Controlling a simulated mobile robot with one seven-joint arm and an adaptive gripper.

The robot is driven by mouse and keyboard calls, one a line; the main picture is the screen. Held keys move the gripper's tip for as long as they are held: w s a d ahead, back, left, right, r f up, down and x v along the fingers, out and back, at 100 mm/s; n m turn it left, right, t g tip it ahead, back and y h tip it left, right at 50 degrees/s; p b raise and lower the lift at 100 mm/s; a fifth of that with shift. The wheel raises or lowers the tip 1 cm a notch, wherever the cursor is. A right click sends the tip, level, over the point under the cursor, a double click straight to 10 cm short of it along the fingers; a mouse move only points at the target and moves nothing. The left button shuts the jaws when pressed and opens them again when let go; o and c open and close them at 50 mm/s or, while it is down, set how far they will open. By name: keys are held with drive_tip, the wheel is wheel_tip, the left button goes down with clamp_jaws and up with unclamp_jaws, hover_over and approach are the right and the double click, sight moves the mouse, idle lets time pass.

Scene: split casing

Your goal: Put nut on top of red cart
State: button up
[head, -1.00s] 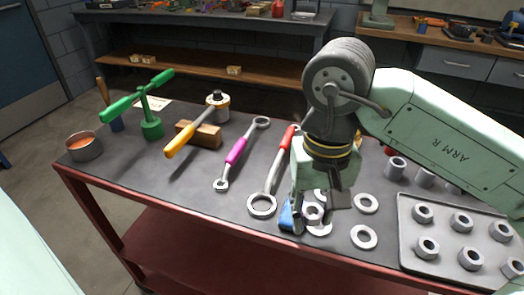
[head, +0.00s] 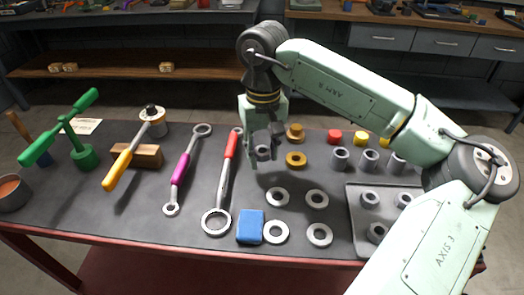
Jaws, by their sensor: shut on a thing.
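My gripper (head: 262,145) is shut on a grey nut (head: 263,153), whose round hole faces the camera between the fingers. The gripper and nut are over the dark top of the red cart (head: 320,264), between the red-handled wrench and a brass ring. I cannot tell exactly how high the nut is above the top. Other grey nuts stand on the cart to the right, such as one nut (head: 340,158), and several more are in a grey tray (head: 356,205). My arm hides part of the tray.
Flat washers (head: 277,196) and a blue block (head: 250,226) lie in front of the gripper. The red-handled wrench (head: 226,180) and purple-handled wrench (head: 182,168) lie left. A brass ring (head: 296,160) and brass knob (head: 295,133) are to the right. Bare top shows between the wrenches.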

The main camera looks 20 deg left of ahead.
sight(263, 151)
drive_tip(key=shift+w+a, duration=0.25)
drive_tip(key=shift+w, duration=0.55)
drive_tip(key=shift+w+f, duration=0.1)
drive_tip(key=shift+f, duration=0.2)
wheel_tip(263, 151, down, 3)
drive_tip(key=shift+r+p, duration=0.1)
drive_tip(key=shift+p, duration=0.7)
drive_tip(key=shift+f, duration=0.2)
drive_tip(key=shift+f+b, duration=0.3)
drive_tip(key=shift+b, duration=0.25)
drive_tip(key=shift+f, duration=0.1)
